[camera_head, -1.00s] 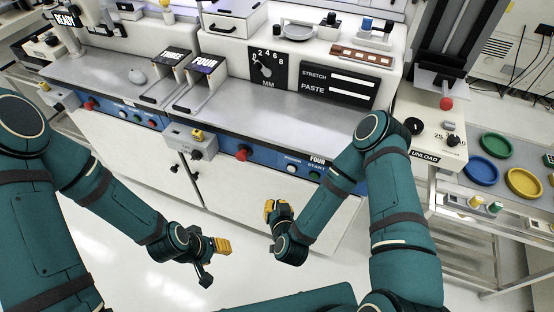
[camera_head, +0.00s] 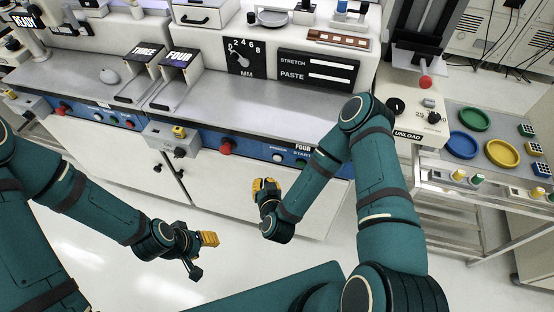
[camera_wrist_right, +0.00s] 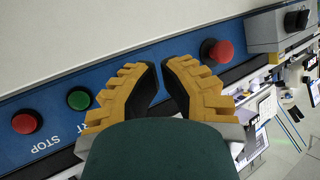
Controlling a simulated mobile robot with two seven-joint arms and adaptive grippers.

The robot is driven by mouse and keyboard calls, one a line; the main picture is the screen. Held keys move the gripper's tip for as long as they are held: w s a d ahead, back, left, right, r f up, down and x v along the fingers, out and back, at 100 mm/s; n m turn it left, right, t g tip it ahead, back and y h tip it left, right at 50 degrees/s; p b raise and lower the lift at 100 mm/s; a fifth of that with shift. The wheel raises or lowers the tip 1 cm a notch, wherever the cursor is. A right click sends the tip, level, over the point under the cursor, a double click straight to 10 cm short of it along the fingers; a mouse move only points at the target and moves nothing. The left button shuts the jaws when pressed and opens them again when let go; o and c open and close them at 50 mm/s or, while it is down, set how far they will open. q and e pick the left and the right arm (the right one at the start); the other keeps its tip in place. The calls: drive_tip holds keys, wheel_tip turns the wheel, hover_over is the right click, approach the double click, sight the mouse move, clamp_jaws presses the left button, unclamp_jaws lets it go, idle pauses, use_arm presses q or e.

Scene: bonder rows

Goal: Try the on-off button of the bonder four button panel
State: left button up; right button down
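The bonder four panel is a blue strip (camera_head: 250,147) on the bench front, marked FOUR and START. It carries a red mushroom knob (camera_head: 226,147), a white button (camera_head: 277,157) and a green button (camera_head: 300,162). In the right wrist view are the red STOP button (camera_wrist_right: 25,122), the green button (camera_wrist_right: 79,99) and the red knob (camera_wrist_right: 217,52). The white button is hidden there, apparently behind my fingers. My right gripper (camera_head: 265,186) is below and in front of the panel; its yellow fingers (camera_wrist_right: 163,72) show a narrow empty gap. My left gripper (camera_head: 203,254) is open and empty, lower left.
The steel bench top (camera_head: 240,108) lies above the panel. The unload station (camera_head: 415,122) and a table with coloured trays (camera_head: 502,153) stand at right. The floor in front is clear.

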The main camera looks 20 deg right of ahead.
drive_tip(key=shift+w+d, duration=0.55)
drive_tip(key=shift+w, duration=0.3)
drive_tip(key=shift+w+d, duration=0.55)
drive_tip(key=shift+w, duration=0.3)
drive_tip(key=shift+w+d, duration=0.55)
drive_tip(key=shift+w, duration=0.3)
drive_tip(key=shift+w+d, duration=0.1)
drive_tip(key=shift+w+d+b, duration=0.15)
drive_tip(key=shift+w+b, duration=0.05)
drive_tip(key=shift+b, duration=0.1)
drive_tip(key=shift+w+d, duration=0.25)
drive_tip(key=shift+w, duration=0.15)
drive_tip(key=shift+s+a, duration=0.1)
drive_tip(key=shift+s, duration=0.05)
idle(0.4)
drive_tip(key=shift+s+a, duration=0.4)
drive_tip(key=shift+s, duration=0.2)
drive_tip(key=shift+s+a, duration=0.7)
drive_tip(key=shift+s, duration=0.35)
drive_tip(key=shift+s+a, duration=0.7)
drive_tip(key=shift+s, duration=0.3)
